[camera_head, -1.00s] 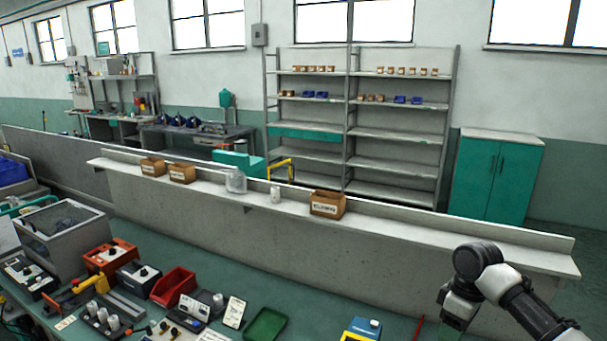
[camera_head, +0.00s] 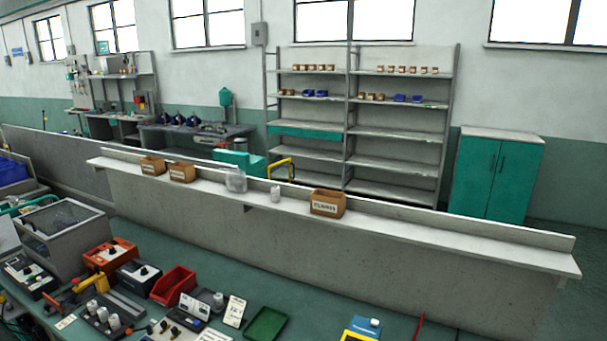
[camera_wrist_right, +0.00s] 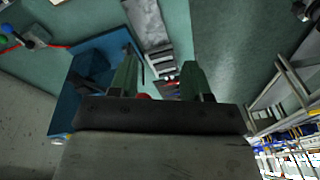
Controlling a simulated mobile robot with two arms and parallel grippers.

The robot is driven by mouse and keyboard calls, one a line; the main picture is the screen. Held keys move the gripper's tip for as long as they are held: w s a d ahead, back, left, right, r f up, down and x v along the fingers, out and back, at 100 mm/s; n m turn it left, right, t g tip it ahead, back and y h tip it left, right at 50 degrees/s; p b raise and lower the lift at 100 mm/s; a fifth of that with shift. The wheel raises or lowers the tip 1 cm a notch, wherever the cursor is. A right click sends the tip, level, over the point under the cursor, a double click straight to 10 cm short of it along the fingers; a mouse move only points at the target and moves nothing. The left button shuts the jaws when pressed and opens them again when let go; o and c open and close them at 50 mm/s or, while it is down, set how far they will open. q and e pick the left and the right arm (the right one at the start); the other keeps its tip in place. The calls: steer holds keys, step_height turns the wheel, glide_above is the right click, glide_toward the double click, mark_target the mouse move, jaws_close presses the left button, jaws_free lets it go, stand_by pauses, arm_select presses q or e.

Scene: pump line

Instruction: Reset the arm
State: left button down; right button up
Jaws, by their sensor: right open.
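My right gripper (camera_wrist_right: 158,82) shows in the right wrist view. Its two greenish fingers stand apart with nothing between them. Beyond the fingers lie a blue box-like thing (camera_wrist_right: 88,68) and a pale grey strip of parts (camera_wrist_right: 150,30) on a green surface. No part of either arm shows in the head view. My left gripper is not in view.
A green worktop (camera_head: 300,300) in front carries a red bin (camera_head: 173,286), a green tray (camera_head: 266,324) and several devices. Behind it a grey ledge (camera_head: 420,230) holds cardboard boxes (camera_head: 327,203). Shelves (camera_head: 400,150) and a teal cabinet (camera_head: 497,175) stand at the wall.

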steer(key=s+d+r+m+t+h, duration=0.25)
steer(key=s+m, duration=0.35)
steer(key=s, duration=1)
step_height(320, 180, down, 40)
steer(key=s+d+b, duration=0.1)
steer(key=s+b, duration=0.1)
steer(key=b, duration=1.1)
steer(key=s+d+f+g+b, duration=0.1)
steer(key=s+f+b, duration=0.3)
steer(key=s+f, duration=0.4)
steer(key=s+d+f+g+b, duration=0.1)
steer(key=s+f+b, duration=0.4)
steer(key=f, duration=1)
steer(key=s+d, duration=0.1)
steer(key=s, duration=0.1)
steer(key=shift+s+f, duration=0.35)
steer(key=shift+f, duration=0.05)
steer(key=shift+y, duration=0.25)
